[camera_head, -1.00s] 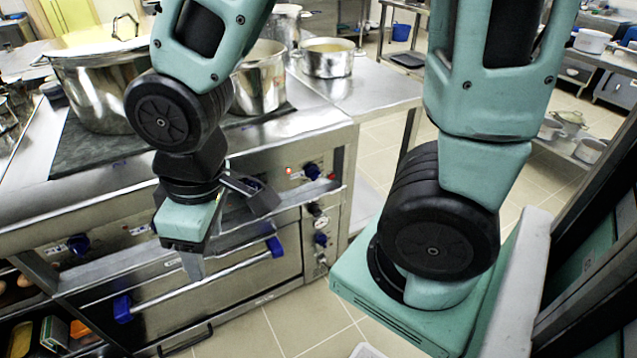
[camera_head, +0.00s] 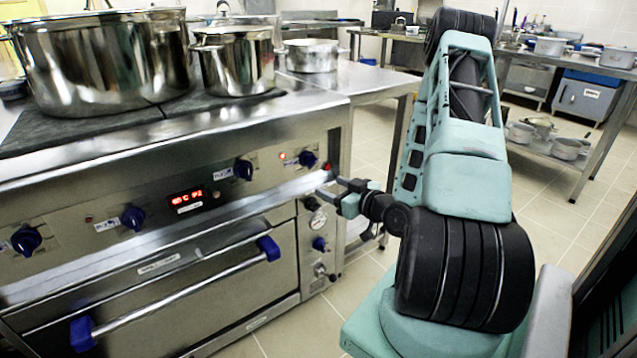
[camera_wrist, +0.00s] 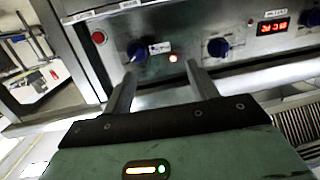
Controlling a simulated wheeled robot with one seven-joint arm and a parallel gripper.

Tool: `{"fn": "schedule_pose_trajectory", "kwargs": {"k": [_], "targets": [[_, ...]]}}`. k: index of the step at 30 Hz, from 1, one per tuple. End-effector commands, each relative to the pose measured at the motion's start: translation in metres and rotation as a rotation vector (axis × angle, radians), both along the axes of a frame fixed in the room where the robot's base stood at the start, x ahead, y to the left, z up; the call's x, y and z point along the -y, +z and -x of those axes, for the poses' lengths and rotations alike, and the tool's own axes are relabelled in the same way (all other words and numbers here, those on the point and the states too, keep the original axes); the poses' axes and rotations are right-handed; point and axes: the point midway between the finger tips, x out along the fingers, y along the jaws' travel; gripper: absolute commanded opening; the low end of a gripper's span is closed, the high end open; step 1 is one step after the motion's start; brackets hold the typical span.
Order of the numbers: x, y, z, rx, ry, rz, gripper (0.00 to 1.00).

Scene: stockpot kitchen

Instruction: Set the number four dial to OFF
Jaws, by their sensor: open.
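Blue dials line the steel stove's front panel. Counting from the left in the head view, the fourth is the rightmost dial (camera_head: 307,159), with a lit red lamp on its left; I take it as number four. It also shows in the wrist view (camera_wrist: 137,52), ahead of the fingers, nearer the left one. Its label is too small to read, so I cannot tell its setting. My gripper (camera_head: 330,187) is open and empty, just below and right of this dial in the head view. In the wrist view my gripper (camera_wrist: 159,76) points at the panel, apart from the dial.
The third dial (camera_head: 243,169) and a lit red display (camera_head: 187,196) lie left of it. A red button (camera_wrist: 98,37) is close by. A gauge (camera_head: 318,221) and an oven handle (camera_head: 185,290) sit lower. Pots (camera_head: 235,62) stand on top.

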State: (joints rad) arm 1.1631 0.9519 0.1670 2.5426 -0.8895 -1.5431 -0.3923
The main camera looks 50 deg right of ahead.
Motion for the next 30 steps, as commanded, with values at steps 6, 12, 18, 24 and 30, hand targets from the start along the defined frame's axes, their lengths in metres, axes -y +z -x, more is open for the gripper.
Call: {"fn": "schedule_pose_trajectory", "kwargs": {"k": [6,12,18,24,30], "targets": [[0.028,-0.01,0.032,0.13,-0.11,-0.012,0.58],[0.033,-0.007,0.016,0.141,-0.113,-0.008,0.58],[0.042,-0.007,-0.022,0.141,-0.113,-0.008,0.58],[0.052,-0.008,-0.063,0.14,-0.113,-0.008,0.58],[0.061,-0.008,-0.101,0.14,-0.114,-0.009,0.58]]}}
